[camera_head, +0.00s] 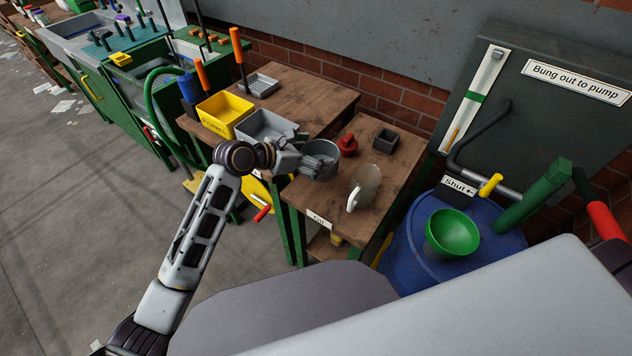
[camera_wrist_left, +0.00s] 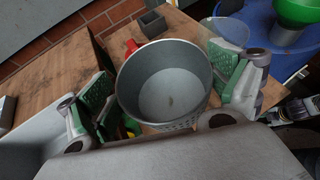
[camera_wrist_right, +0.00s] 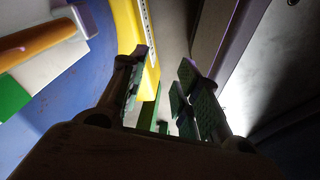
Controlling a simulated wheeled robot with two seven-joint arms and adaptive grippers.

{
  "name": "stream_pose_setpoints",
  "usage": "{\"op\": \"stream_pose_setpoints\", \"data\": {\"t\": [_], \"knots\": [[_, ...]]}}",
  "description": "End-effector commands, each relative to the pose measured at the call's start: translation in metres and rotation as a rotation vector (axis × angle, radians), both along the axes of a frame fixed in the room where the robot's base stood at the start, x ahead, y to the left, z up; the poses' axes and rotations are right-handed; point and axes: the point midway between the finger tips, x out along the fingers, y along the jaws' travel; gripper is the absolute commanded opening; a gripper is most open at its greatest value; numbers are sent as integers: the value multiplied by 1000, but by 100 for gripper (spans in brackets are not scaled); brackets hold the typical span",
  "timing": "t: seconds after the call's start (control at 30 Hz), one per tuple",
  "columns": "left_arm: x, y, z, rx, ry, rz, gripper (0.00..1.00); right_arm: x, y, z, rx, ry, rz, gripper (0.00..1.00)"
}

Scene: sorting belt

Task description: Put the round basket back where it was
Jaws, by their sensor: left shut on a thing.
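The round basket (camera_head: 325,151) is a grey metal, open-topped vessel at the left part of the small wooden table (camera_head: 391,187). My left gripper (camera_head: 314,163) is shut on it from the left side. In the left wrist view the basket (camera_wrist_left: 165,82) sits between the green pads, its mouth facing the camera and its inside empty. I cannot tell whether its base touches the table. My right gripper (camera_wrist_right: 165,90) shows only in the right wrist view, with its fingers apart and nothing between them.
A clear mug (camera_head: 364,187), a red knobbed object (camera_head: 347,144) and a dark square box (camera_head: 386,140) stand close by on the table. A yellow bin (camera_head: 224,115) and a grey bin (camera_head: 264,126) are to the left. A blue drum with a green funnel (camera_head: 453,233) is at right.

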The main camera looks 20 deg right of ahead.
Motion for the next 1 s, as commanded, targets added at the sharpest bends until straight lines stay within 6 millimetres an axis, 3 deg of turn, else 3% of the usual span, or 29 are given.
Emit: {"op": "stream_pose_setpoints", "data": {"t": [0.4, 0.83, 1.0], "knots": [[0, 0, -52, 1, 2, 1, 54, 22, 12, 0, 11, -20, -2, 32], [0, 0, -56, 1, 1, 0, 54, 20, 13, 0, 12, -15, -3, 32], [0, 1, -70, 3, 3, 1, 54, 14, 13, -3, 12, -6, -4, 32]]}}
